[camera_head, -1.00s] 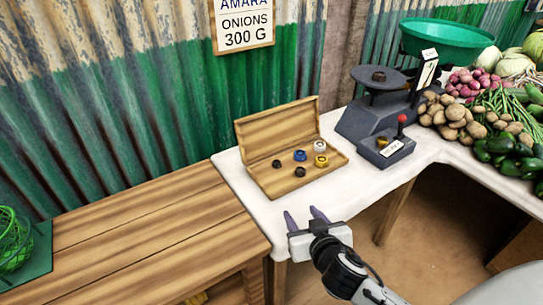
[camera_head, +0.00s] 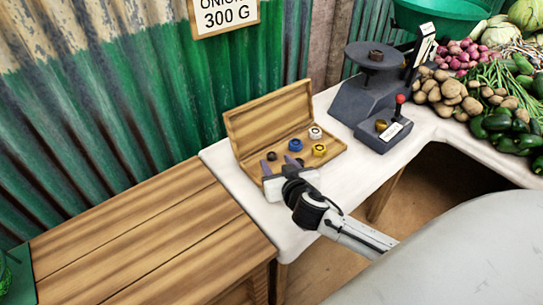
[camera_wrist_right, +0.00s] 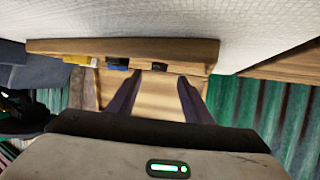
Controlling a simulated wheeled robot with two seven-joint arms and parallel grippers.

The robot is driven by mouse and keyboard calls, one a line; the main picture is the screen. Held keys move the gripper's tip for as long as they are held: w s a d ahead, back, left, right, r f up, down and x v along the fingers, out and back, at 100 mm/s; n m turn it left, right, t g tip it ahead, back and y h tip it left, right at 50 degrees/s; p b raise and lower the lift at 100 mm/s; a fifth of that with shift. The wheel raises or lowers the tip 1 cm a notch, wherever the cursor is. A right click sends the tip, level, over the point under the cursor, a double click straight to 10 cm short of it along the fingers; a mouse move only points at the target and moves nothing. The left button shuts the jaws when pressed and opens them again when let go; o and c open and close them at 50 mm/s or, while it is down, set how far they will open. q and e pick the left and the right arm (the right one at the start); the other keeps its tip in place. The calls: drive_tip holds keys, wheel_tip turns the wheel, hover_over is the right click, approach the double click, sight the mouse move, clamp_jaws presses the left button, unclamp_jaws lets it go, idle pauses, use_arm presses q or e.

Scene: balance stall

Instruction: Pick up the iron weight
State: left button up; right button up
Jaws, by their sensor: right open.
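Small dark weights, which look like iron, sit in an open wooden box; one (camera_head: 271,156) is at its left and another (camera_head: 300,162) shows near a fingertip. A dark weight (camera_head: 376,55) also rests on the scale pan. I cannot tell which one is meant. My right gripper (camera_head: 278,164) is open and empty over the box's front left edge. In the right wrist view, a dark weight (camera_wrist_right: 159,66) shows between the spread fingers (camera_wrist_right: 158,97), partly hidden by the box edge. My left gripper is not in view.
The wooden box (camera_head: 270,108) also holds blue (camera_head: 295,145), white (camera_head: 315,132) and gold (camera_head: 319,150) weights; its lid stands up behind. The scale (camera_head: 375,95) and vegetables stand right. A wooden table (camera_head: 150,235) lies left. White cloth (camera_head: 345,170) is clear right of the box.

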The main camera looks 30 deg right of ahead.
sight(272, 156)
drive_tip(key=x, duration=0.4)
drive_tip(key=shift+d+f, duration=0.1)
drive_tip(key=shift+d, duration=0.05)
drive_tip(key=c, duration=1.2)
